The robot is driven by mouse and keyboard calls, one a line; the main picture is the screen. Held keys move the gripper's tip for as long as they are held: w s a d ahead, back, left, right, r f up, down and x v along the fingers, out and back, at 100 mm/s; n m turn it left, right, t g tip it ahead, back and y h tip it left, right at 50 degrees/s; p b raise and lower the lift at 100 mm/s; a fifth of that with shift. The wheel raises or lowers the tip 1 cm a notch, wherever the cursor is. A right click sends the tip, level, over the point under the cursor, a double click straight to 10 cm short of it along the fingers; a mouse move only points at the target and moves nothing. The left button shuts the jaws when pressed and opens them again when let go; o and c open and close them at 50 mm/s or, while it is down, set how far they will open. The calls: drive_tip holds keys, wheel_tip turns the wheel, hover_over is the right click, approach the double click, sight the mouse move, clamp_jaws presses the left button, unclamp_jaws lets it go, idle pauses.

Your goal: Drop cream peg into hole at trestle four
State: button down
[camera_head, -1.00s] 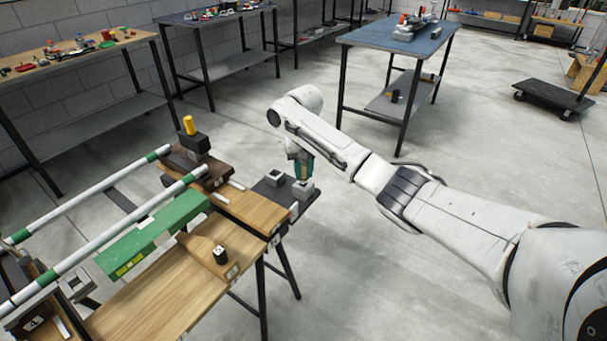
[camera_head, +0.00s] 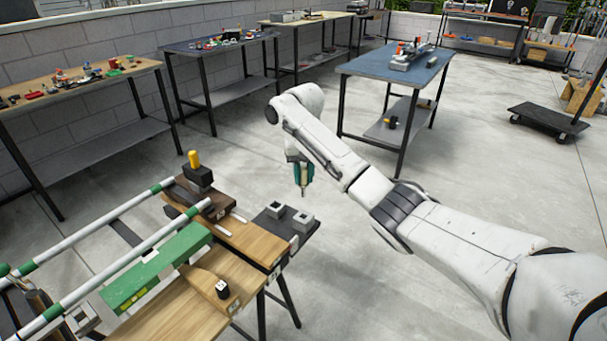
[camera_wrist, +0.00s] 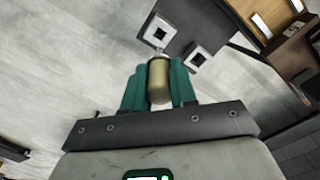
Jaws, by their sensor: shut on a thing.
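My gripper (camera_head: 301,180) has teal fingers shut on the cream peg (camera_wrist: 159,82), which shows between the fingertips in the wrist view. In the head view the gripper hangs above the dark plate (camera_head: 264,228) at the end of the wooden trestle bench, with a thin tip pointing down. Two grey blocks stand on this plate, the left one (camera_head: 277,211) and the right one (camera_head: 303,221). In the wrist view one block (camera_wrist: 196,60) shows an empty square hole; the other block (camera_wrist: 148,30) lies just beyond the peg's tip, which partly hides it. The peg is apart from both.
A green beam (camera_head: 155,265), white rails and a dark block with a yellow peg (camera_head: 194,160) occupy the bench to the left. A blue-topped table (camera_head: 400,65) stands behind; open floor lies to the right.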

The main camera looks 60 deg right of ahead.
drive_tip(key=shift+r+p, duration=2.65)
drive_tip(key=shift+p, duration=0.1)
